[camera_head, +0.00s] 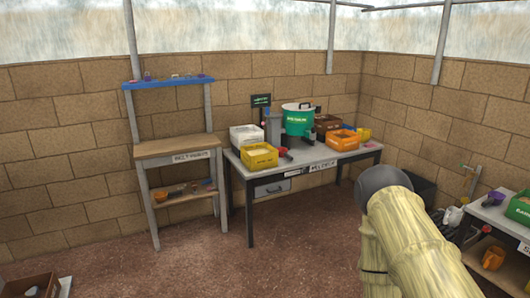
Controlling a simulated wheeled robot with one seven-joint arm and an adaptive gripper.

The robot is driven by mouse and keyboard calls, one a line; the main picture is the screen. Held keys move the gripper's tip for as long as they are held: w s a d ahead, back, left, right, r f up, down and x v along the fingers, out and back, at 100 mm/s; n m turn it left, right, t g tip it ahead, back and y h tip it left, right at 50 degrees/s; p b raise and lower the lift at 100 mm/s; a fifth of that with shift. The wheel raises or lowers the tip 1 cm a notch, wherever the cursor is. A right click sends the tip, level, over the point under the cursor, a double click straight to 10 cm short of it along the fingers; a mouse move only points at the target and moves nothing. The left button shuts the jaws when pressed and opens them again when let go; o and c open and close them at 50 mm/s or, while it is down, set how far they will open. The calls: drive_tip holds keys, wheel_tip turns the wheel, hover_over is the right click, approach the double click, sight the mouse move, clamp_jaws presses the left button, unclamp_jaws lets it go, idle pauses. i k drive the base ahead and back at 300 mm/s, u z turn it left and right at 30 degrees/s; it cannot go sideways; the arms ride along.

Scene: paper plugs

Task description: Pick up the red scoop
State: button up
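A small red object (284,152), which looks like the red scoop, lies on the dark-framed bench (335,158) just right of the front yellow bin. It is too small to make out its handle or bowl clearly. My pale yellow arm (405,240) rises from the lower right, with a dark grey rounded joint at its upper end. I cannot make out my gripper in this view. The arm is in front of and to the right of the bench, apart from the red object.
On the bench stand a yellow bin (259,156), a white bin (246,136), a green-and-white bucket (298,120) and an orange bin (343,139). A wooden shelf table (176,148) stands left. Another table with a green crate (520,207) is at right. The floor (220,268) in front is clear.

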sight(285, 155)
drive_tip(key=u, duration=0.45)
drive_tip(key=i, duration=3.25)
drive_tip(key=z, duration=0.45)
